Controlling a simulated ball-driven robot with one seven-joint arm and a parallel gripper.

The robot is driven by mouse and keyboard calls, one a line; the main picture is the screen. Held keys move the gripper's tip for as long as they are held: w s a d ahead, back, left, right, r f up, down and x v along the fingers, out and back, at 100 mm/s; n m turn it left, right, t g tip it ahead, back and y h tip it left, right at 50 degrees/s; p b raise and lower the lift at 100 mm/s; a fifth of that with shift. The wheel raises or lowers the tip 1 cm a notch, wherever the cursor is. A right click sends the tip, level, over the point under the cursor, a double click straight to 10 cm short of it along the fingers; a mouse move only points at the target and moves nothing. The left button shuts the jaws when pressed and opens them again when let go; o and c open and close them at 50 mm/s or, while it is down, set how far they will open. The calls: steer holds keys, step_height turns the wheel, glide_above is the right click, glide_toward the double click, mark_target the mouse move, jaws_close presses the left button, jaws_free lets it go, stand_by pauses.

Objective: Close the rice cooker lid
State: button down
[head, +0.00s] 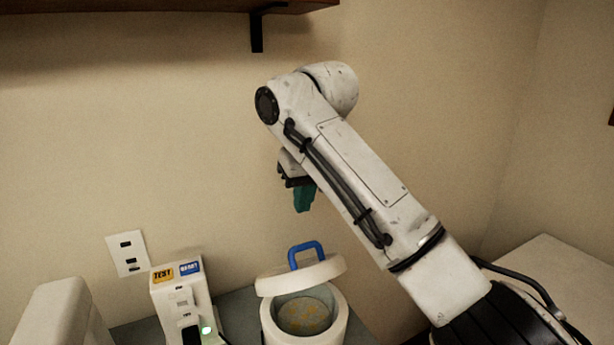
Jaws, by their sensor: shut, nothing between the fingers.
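The white rice cooker (269,325) stands at the bottom middle of the head view. Its round white lid (318,272) is raised and tilted up at the back, with a blue handle (306,253) on top. Yellowish contents (304,314) show inside the open pot. My gripper (303,208), with teal fingers, points down above the lid and apart from it. It is shut and empty. My arm partly hides the wrist.
A white device (178,294) with yellow and blue labels stands left of the cooker. A white rounded object (57,322) is at the far left. A wall outlet plate (127,254) is behind. A dark shelf (130,24) overhangs at the top left. A pale surface (565,285) lies at right.

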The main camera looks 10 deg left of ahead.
mark_target(305, 245)
steer(key=f, duration=0.1)
steer(key=f+p, duration=0.1)
steer(key=f, duration=0.3)
steer(key=shift+s+d, duration=0.15)
steer(key=shift+s, duration=0.1)
steer(key=shift+s+d+f+p, duration=0.1)
steer(key=shift+s+f+p, duration=0.2)
steer(key=shift+f, duration=0.3)
steer(key=shift+f, duration=0.15)
